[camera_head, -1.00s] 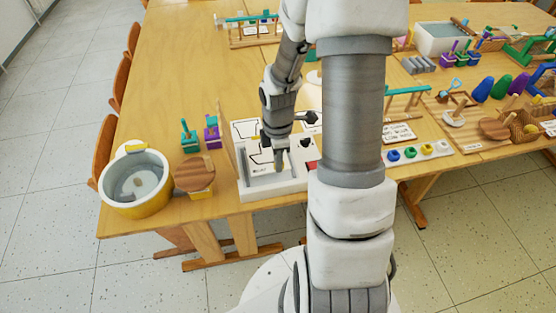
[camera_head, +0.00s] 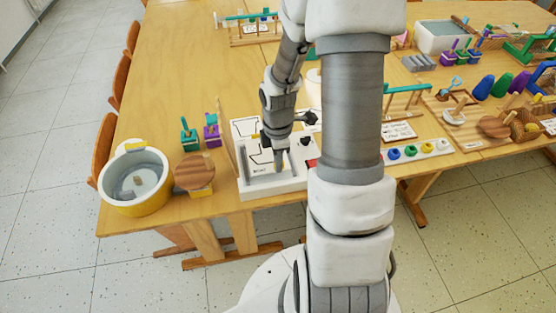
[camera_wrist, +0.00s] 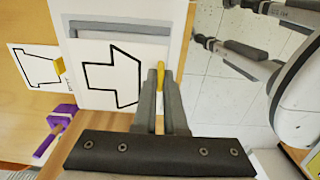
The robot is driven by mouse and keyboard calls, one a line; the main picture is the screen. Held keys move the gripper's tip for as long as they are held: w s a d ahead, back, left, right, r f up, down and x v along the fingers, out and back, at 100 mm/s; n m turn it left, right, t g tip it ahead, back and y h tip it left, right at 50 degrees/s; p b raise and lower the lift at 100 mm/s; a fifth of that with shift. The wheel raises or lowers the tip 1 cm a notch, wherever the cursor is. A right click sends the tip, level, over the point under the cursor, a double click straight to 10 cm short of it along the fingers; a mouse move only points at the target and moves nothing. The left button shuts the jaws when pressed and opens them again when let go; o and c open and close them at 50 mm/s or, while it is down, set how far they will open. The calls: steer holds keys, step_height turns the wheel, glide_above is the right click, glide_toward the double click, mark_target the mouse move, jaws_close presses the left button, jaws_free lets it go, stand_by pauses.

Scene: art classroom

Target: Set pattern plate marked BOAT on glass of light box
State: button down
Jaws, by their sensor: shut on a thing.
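The white pattern plate (camera_head: 257,160) has a black boat-like outline and small dark lettering too blurred to read surely. It also shows in the wrist view (camera_wrist: 95,80), over the light box. My gripper (camera_head: 279,168) is shut on the plate's yellow tab, which shows between the fingertips (camera_wrist: 160,78) at the plate's edge. The white light box (camera_head: 272,190) stands at the table's front edge. A grey strip of its glass (camera_wrist: 120,30) is bare beside the plate. I cannot tell whether the plate touches the glass.
Another outlined plate (camera_wrist: 35,68) with a yellow tab lies beside the box. A yellow-and-grey pot (camera_head: 148,202), a round wooden piece (camera_head: 194,172) and green and purple tools (camera_head: 211,135) stand left. Many items crowd the right; the table's back left is clear.

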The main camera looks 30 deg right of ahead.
steer(key=shift+f, duration=0.15)
stand_by(0.3)
steer(key=shift+f+b, duration=0.5)
steer(key=shift+f, duration=0.1)
steer(key=shift+f+b, duration=0.3)
steer(key=shift+f, duration=0.35)
stand_by(1.0)
stand_by(0.4)
steer(key=c, duration=0.9)
jaws_free()
step_height(320, 180, up, 18)
steer(key=p, duration=0.4)
steer(key=shift+f, duration=0.25)
